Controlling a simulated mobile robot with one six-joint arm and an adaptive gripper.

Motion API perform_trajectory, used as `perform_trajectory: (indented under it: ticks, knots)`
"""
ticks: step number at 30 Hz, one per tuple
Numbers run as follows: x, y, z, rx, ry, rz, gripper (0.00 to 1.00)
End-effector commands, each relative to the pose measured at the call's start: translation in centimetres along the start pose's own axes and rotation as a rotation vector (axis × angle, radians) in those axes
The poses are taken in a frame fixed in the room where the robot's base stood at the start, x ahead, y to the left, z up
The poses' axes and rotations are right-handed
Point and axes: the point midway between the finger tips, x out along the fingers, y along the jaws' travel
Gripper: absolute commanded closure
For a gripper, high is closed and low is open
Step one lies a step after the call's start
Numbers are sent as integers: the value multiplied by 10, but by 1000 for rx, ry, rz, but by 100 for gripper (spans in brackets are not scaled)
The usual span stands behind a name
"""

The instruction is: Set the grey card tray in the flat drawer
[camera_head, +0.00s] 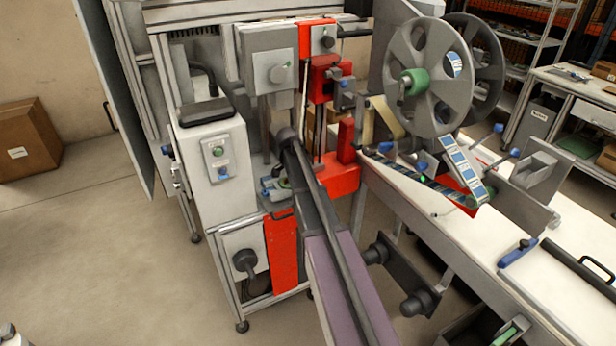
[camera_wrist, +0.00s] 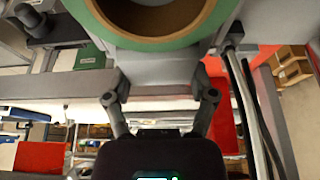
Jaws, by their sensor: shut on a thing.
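In the wrist view my gripper (camera_wrist: 163,85) has its two dark fingers spread around a light grey piece (camera_wrist: 165,65) and is shut on it. The outline of this piece is partly hidden, and I cannot tell for sure that it is the grey card tray. A green ring with a brown core (camera_wrist: 155,40) lies close to the camera, directly beyond the grey piece; I cannot tell whether they touch. I cannot make out my gripper in the head view. I cannot identify the flat drawer with certainty in either view.
In the head view a machine with a red panel (camera_head: 282,250) stands at the centre. Large grey reels (camera_head: 428,105) stand over a white bench (camera_head: 570,250). A workbench (camera_head: 590,85) is at the far right and a cardboard box (camera_head: 28,140) at the left.

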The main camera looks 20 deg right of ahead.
Motion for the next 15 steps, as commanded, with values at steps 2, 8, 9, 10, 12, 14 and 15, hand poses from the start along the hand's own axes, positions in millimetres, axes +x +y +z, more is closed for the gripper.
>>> perform_trajectory:
  ticks: [2, 8, 9, 10, 12, 14, 15]
  knots:
    - [0, 0, 0, 0, 0, 0, 84]
    - [5, 0, 2, 0, 0, 0, 84]
    - [6, 0, 2, 0, 0, 0, 84]
    - [7, 0, 2, 0, 0, 0, 84]
    - [8, 0, 3, 0, 0, 0, 84]
    - [10, 0, 4, 0, 0, 0, 84]
    - [11, 0, 4, 0, 0, 0, 84]
